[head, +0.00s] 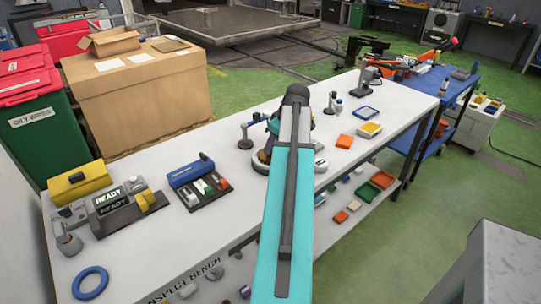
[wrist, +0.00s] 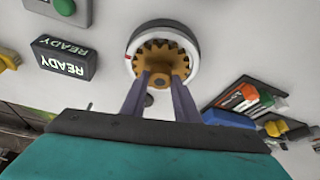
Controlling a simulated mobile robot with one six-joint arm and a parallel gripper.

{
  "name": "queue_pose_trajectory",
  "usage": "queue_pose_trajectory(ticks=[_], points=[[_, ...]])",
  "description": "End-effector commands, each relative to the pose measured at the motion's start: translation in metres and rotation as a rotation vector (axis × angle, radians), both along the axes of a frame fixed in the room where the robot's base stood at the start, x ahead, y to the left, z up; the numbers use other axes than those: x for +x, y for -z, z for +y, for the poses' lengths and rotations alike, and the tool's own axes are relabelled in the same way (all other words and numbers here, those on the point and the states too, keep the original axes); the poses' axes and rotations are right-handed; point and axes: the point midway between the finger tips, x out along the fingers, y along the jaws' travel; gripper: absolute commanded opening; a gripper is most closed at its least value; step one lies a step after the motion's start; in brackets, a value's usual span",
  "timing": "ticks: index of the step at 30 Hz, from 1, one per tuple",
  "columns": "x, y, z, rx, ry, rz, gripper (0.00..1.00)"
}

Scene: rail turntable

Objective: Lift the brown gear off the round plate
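The brown gear (wrist: 161,50) lies in the round plate (wrist: 190,33), which has a white and dark rim with a small red mark, in the wrist view. The gear's round hub (wrist: 160,81) stands up toward the camera. My gripper (wrist: 160,77) reaches over the gear with its two grey fingers apart, one on each side of the hub. I cannot tell whether the fingers touch the hub.
The white bench (head: 150,258) holds a black READY sign (head: 110,202), a yellow box (head: 76,183), a blue-lidded box (head: 190,170) by a dark tray, and a blue ring (head: 90,283). Bare bench top shows at front left.

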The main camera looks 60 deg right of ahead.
Motion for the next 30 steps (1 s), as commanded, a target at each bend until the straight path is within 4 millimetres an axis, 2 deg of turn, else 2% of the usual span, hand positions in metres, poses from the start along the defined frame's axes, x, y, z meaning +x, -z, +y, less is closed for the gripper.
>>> queue_pose_trajectory(ticks=[1,3,17,23,30], points=[[0.000,0.000,0.000,0.000,0.000,0.000,0.08],[0.000,0.000,0.000,-0.001,0.000,0.000,0.00],[0.000,-0.003,-0.001,-0.002,0.001,-0.002,0.00],[0.000,-0.013,-0.001,-0.001,0.000,-0.002,0.00],[0.002,-0.035,-0.001,-0.003,-0.001,-0.003,0.00]])
